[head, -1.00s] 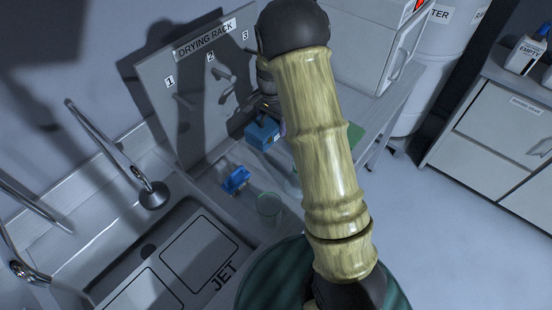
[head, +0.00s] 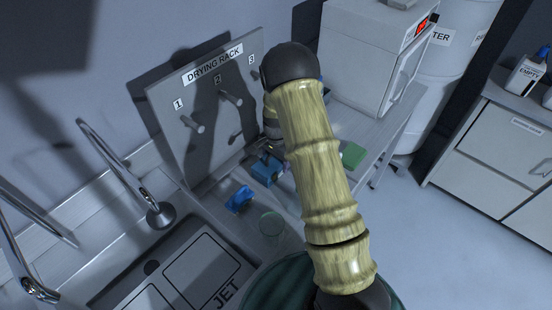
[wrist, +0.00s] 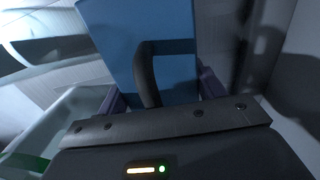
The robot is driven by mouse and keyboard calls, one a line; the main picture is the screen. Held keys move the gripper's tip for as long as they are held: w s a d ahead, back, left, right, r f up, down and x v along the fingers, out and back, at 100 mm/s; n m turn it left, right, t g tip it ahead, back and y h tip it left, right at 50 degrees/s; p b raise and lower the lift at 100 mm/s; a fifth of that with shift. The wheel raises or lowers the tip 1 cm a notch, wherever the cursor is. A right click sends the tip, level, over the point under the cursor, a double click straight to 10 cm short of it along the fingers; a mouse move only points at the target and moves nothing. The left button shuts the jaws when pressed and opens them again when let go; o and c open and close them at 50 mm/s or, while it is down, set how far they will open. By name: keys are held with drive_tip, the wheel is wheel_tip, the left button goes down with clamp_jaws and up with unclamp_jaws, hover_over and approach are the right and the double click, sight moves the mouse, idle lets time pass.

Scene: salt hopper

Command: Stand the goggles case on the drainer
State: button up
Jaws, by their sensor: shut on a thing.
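The blue goggles case (head: 264,171) is in my gripper (head: 271,155), low in front of the drying rack. In the wrist view the case (wrist: 160,30) fills the upper middle as a tall blue box with a dark curved strap across it. Purple fingertips of my gripper (wrist: 162,90) press on both its sides. The drainer appears to be the grey surface (head: 222,188) between the sink and the rack. I cannot tell whether the underside of the case touches it. My arm hides part of the gripper and the area behind it.
The drying rack (head: 165,110) with numbered pegs stands behind the case. A small blue object (head: 240,199) and a clear glass (head: 271,224) stand near the sink (head: 190,285). A green block (head: 353,155) lies right of my arm. A faucet (head: 120,170) rises at left.

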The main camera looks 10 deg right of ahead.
drive_tip(key=shift+f, duration=0.1)
drive_tip(key=o, duration=1.2)
drive_tip(key=shift+o, duration=0.2)
wheel_tip(320, 180, up, 12)
drive_tip(key=b, duration=0.3)
drive_tip(key=shift+r, duration=0.2)
